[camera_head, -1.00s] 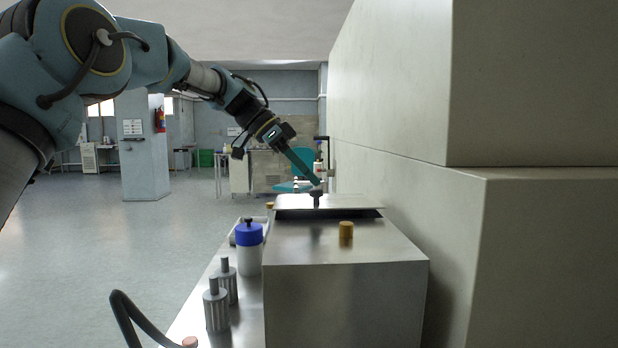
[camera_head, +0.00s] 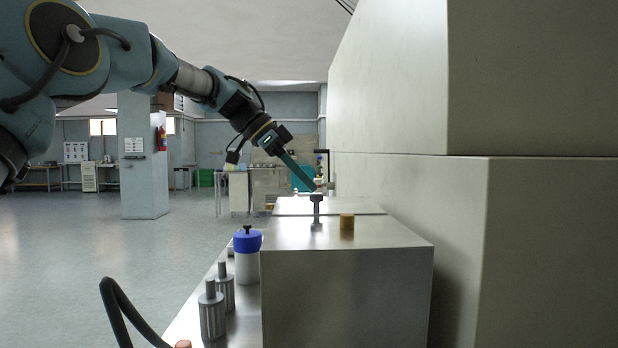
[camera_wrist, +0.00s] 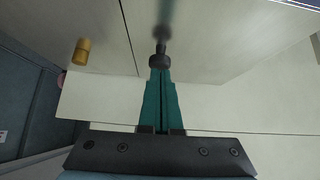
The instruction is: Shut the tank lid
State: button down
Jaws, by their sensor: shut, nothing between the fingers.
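The steel tank (camera_head: 345,300) is a box in the lower middle of the head view. Its flat lid (camera_head: 360,206) covers the far part of the top and looks level with the near part, with only a thin seam between them. A dark knob on a post (camera_head: 317,198) stands at the lid's near edge; the wrist view also shows the knob (camera_wrist: 160,60). My gripper (camera_head: 314,188) has its green fingers shut and empty. Its tips are at the top of the knob and seem to touch it. The wrist view shows the fingers (camera_wrist: 160,72) together.
A brass cap (camera_head: 347,221) stands on the near top of the tank. A blue-lidded bottle (camera_head: 247,262) and grey metal canisters (camera_head: 212,312) stand left of the tank. A large pale cabinet (camera_head: 540,250) walls off the right side. The floor at left is open.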

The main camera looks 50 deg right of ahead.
jog(key=v, duration=1)
jog(key=w+a+f+n+t+y+p, duration=0.15)
jog(key=w+a+f+n+t, duration=0.25)
jog(key=w+a+f+n, duration=0.6)
jog(key=w+a+f+n+t+y+p, duration=0.1)
jog(key=a+f+n, duration=0.2)
jog(key=a+f, duration=0.35)
jog(key=w+a+f+n+t+y+p, duration=0.1)
jog(key=w+a+f+n, duration=0.15)
jog(key=a, duration=0.65)
jog(key=s+a+f+n+p, duration=0.1)
jog(key=s+a+f+n, duration=0.2)
jog(key=a, duration=0.5)
jog(key=s+a+f+n+t+y, duration=0.1)
jog(key=s+a+f+n, duration=0.2)
jog(key=a, duration=0.5)
jog(key=s+a+f+n+y+p, duration=0.1)
jog(key=s+a+f+n, duration=0.3)
jog(key=a, duration=0.4)
jog(key=shift+s+f+t+p, duration=0.3)
jog(key=shift+s+f, duration=0.35)
jog(key=shift+s, duration=0.3)
jog(key=shift+a+y, duration=0.15)
jog(key=shift+y, duration=0.1)
